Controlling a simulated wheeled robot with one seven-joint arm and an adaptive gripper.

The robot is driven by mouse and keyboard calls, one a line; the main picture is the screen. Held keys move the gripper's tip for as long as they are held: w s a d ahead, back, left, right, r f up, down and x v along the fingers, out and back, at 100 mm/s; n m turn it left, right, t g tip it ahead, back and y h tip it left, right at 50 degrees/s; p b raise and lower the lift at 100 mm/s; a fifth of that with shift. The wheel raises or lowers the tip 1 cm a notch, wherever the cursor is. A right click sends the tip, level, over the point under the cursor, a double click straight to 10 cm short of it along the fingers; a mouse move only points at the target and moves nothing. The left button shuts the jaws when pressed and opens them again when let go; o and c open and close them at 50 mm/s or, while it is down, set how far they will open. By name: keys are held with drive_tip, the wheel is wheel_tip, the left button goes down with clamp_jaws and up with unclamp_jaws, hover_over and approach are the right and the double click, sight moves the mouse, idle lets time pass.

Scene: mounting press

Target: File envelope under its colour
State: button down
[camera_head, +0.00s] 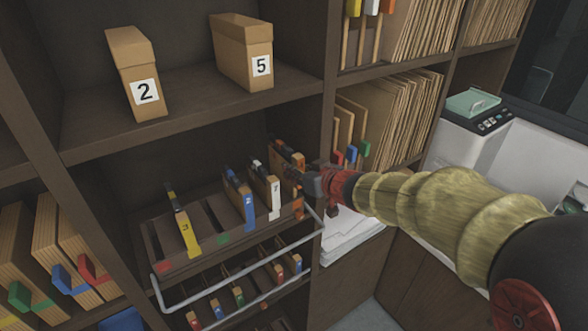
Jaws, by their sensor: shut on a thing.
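A dark slotted rack (196,256) stands on a pull-out shelf with a metal rail. In it stand a yellow-marked envelope (185,228) numbered 3, a blue-marked envelope (246,205) and a white-marked envelope (272,191). An orange-marked envelope (287,153) is at the rack's right end, by an orange mark on the front edge. My gripper (307,181) reaches in from the right and is shut on the orange-marked envelope. My fingers hide part of it, so I cannot tell how deep it sits in its slot. Red and green marks show at the rack's left front.
Two cardboard box files, numbered 2 (137,75) and 5 (244,52), stand on the shelf above. A lower rack (243,287) holds several small colour-tagged files. Packed folders (401,108) fill the right shelves. A printer (475,121) stands at right. The metal rail (240,283) crosses the rack's front.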

idle(0.3)
drive_tip(key=shift+f+b, duration=1.15)
drive_tip(key=shift+f, duration=0.8)
drive_tip(key=c, duration=1.6)
unclamp_jaws()
drive_tip(key=v, duration=1.2)
